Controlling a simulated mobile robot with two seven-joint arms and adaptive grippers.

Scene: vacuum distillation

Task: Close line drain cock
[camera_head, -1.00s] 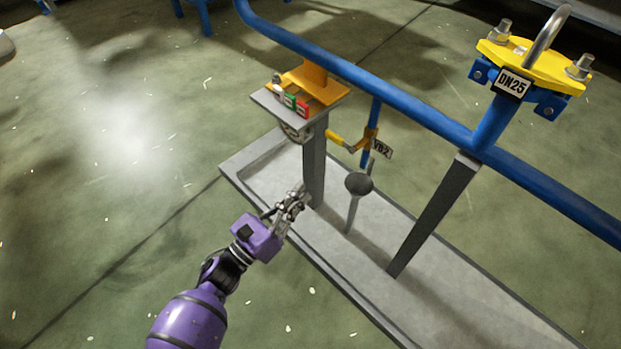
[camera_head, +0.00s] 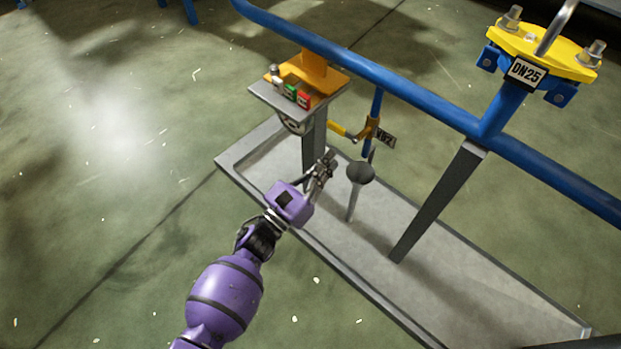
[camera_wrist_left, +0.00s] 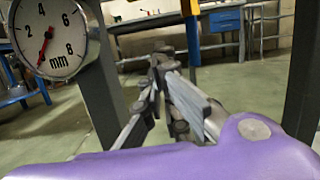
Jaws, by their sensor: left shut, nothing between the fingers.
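The drain cock (camera_head: 372,129) is a small brass-coloured valve on a thin blue vertical pipe under the blue line. Its yellow handle (camera_head: 339,129) sticks out to the left, across the pipe. A dark tag (camera_head: 384,138) hangs beside it; its lettering is hard to read. My left gripper (camera_head: 329,160) is shut and empty, below the handle and apart from it in the picture. Its fingers also show in the left wrist view (camera_wrist_left: 164,58), pointing away. A blue upright with a yellow part (camera_wrist_left: 190,9) stands behind them; I cannot tell if this is the cock. My right gripper is out of view.
A grey funnel (camera_head: 359,173) on a thin stem stands just right of my gripper. A grey post (camera_head: 314,140) carries a shelf with coloured blocks and a dial gauge (camera_wrist_left: 48,38). A slanted grey support (camera_head: 437,205) stands right. The grey tray (camera_head: 480,300) lies below.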

